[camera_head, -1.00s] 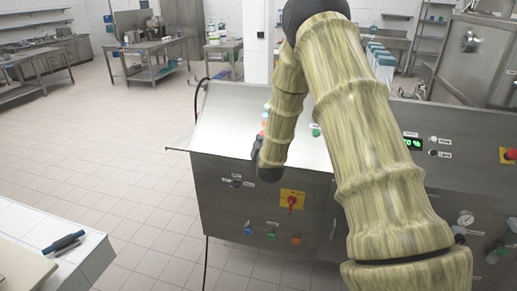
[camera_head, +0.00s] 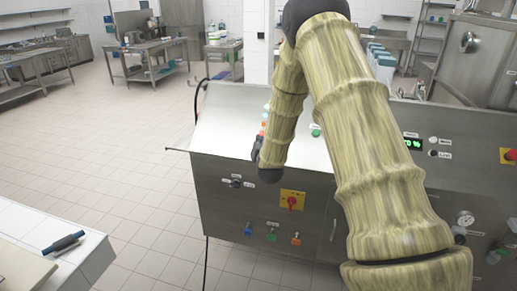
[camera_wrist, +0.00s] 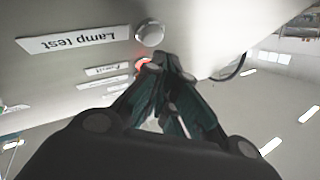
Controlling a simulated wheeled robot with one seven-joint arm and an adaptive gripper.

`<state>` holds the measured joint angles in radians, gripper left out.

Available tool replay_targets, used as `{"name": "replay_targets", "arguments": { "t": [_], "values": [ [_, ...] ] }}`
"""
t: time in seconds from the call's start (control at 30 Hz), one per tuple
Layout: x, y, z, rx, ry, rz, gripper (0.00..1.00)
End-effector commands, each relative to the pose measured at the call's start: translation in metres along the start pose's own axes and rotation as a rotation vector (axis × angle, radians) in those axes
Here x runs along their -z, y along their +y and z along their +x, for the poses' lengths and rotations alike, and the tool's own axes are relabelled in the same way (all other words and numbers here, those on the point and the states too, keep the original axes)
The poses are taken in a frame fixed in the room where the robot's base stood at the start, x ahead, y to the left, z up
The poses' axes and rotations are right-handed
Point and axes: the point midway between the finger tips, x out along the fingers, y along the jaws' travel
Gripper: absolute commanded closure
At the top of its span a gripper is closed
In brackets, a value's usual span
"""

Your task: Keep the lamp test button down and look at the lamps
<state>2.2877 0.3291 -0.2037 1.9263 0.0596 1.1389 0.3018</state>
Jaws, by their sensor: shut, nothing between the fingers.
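The lamp test button (camera_wrist: 150,33) is a round pale cap in a metal ring, beside the "Lamp test" label (camera_wrist: 86,40) in the wrist view. My gripper (camera_wrist: 166,58) is shut and empty, its dark fingertips just below the button in the picture. I cannot tell whether they touch it. A red lamp (camera_wrist: 142,66) beside the "Fault" label (camera_wrist: 108,70) looks bright and is partly covered by the fingers. In the head view, my arm hides the gripper and the button. Small coloured lamps (camera_head: 265,122) show in a column beside my forearm.
The steel cabinet (camera_head: 215,150) carries a red rotary switch (camera_head: 291,202) on a yellow plate. A black cable (camera_head: 198,95) runs along the cabinet's left edge. Tiled floor at left is clear.

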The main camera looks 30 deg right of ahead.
Motion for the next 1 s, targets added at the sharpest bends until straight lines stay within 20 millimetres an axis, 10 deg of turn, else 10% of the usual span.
{"name": "replay_targets", "arguments": {
  "t": [1.0],
  "values": [
    [-0.0054, 0.0051, 0.0066, 0.000, 0.000, 0.000, 1.00]
  ]
}}
